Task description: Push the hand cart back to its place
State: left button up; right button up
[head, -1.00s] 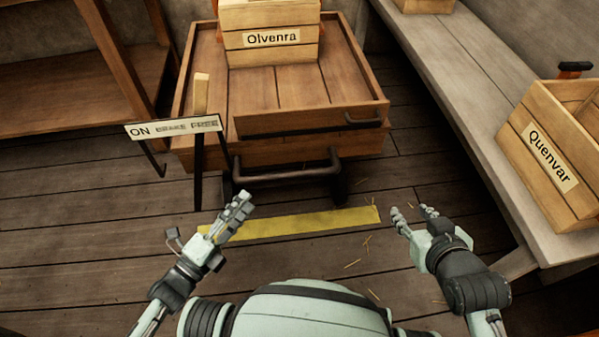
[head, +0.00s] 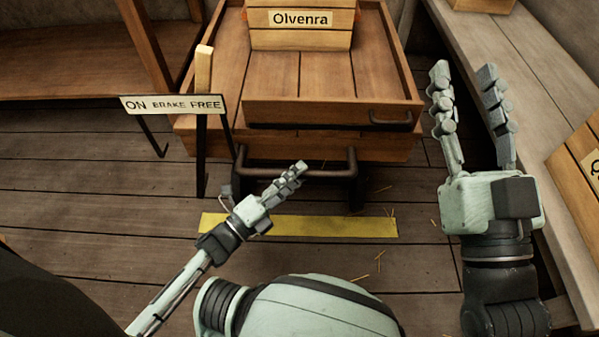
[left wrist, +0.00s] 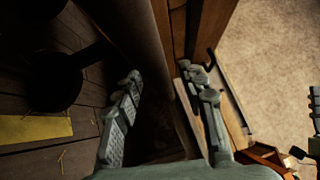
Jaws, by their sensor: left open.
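The wooden hand cart (head: 325,113) stands ahead with the Olvenra crate (head: 300,38) on it. Its dark handle (head: 332,174) faces me. My left gripper (head: 296,172) overlaps the handle's left half in the head view. In the left wrist view its fingers (left wrist: 165,80) are apart, with a dark bar running between or behind them; contact is unclear. My right gripper (head: 465,75) is raised right of the cart, fingers spread and empty. The brake lever's wooden grip (head: 203,69) rises behind the FREE end of the brake sign (head: 172,104).
A yellow stripe (head: 330,227) lies on the floor before the cart. A bench (head: 505,85) runs along the right, bearing a partly cut-off crate (head: 580,165). A wooden shelf (head: 75,68) stands at left. Straw bits are scattered on the floor.

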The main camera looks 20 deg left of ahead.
pick_arm(q)
jog(key=shift+w+d, duration=0.3)
jog(key=shift+w, duration=0.2)
jog(key=shift+c, duration=0.2)
grip_shut()
